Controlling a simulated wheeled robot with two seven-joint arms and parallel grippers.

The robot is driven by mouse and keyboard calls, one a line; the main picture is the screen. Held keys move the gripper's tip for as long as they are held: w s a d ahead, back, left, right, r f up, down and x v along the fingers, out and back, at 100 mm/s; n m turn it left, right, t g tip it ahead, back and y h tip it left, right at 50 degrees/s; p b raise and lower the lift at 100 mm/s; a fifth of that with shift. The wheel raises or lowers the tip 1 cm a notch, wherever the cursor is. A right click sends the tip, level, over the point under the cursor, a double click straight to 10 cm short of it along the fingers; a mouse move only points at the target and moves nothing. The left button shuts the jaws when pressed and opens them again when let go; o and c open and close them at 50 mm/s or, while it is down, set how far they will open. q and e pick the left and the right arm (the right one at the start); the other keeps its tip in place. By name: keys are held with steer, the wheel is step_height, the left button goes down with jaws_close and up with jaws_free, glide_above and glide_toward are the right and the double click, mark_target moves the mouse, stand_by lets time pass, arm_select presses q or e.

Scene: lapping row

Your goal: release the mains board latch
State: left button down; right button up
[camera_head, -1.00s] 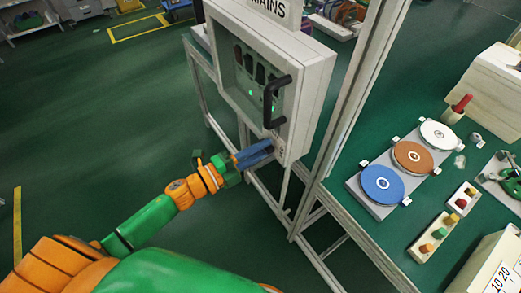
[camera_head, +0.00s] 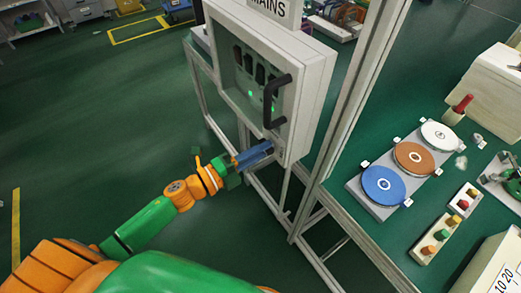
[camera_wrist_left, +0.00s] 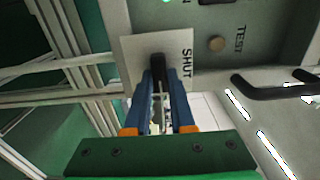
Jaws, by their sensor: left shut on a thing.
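The mains board (camera_head: 306,88) is a pale grey cabinet on a frame, with a dark window, green lights and a black bar handle (camera_head: 270,105). My left gripper (camera_head: 268,147) is at the board's lower front. In the left wrist view, its blue fingers (camera_wrist_left: 160,78) are shut on the black latch (camera_wrist_left: 158,62). The latch sits on a pale plate (camera_wrist_left: 134,45) marked SHUT, and the fingers hide part of it. The bar handle also shows at the right of the wrist view (camera_wrist_left: 275,92). My right gripper is not in view.
A round TEST button (camera_wrist_left: 217,43) is beside the plate. A metal post (camera_head: 350,95) rises right of the board.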

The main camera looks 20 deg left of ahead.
arm_select(q)
steer(key=c, duration=0.8)
jaws_free()
steer(key=shift+o, duration=0.2)
steer(key=b+v, duration=0.1)
steer(key=v, duration=0.6)
